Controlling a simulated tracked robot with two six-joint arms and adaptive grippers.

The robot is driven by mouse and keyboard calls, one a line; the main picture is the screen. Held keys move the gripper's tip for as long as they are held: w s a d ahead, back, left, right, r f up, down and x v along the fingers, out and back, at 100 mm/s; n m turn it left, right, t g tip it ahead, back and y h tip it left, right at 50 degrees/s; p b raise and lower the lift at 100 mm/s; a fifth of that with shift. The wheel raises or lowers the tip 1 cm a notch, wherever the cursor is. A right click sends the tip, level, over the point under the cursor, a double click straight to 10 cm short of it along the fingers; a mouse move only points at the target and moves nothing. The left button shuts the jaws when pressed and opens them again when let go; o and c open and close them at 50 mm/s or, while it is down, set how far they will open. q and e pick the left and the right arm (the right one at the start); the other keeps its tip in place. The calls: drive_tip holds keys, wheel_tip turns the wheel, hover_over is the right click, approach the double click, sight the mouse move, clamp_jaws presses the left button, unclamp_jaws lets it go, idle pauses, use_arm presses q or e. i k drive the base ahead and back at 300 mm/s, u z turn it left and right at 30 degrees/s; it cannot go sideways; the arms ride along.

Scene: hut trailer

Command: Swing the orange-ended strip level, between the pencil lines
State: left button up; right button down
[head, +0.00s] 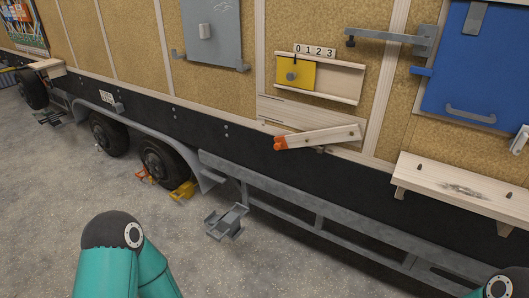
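The wooden strip (322,136) with an orange end (280,143) is on the trailer wall, low down near the middle of the head view. Its orange end is at the left and hangs low, over the black skirt. Its right end sits higher against the wall, so the strip is tilted relative to the trailer's lines. A pale wooden board (285,113) is behind and above it. Thin dark lines show on that board, but they are too small to tell clearly as pencil lines. Neither gripper is in view; only teal links of my arms show at the bottom.
Above the strip is a wooden rail frame with a yellow sliding plate (296,74) and a 0-1-2-3 scale (315,51). A wooden shelf (460,190) juts out at the right, below a blue door (475,65). A grey step (226,220) and wheels (165,163) are lower left.

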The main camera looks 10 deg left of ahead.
sight(349, 132)
drive_tip(key=z, duration=0.15)
drive_tip(key=i, duration=0.9)
drive_tip(key=u, duration=0.05)
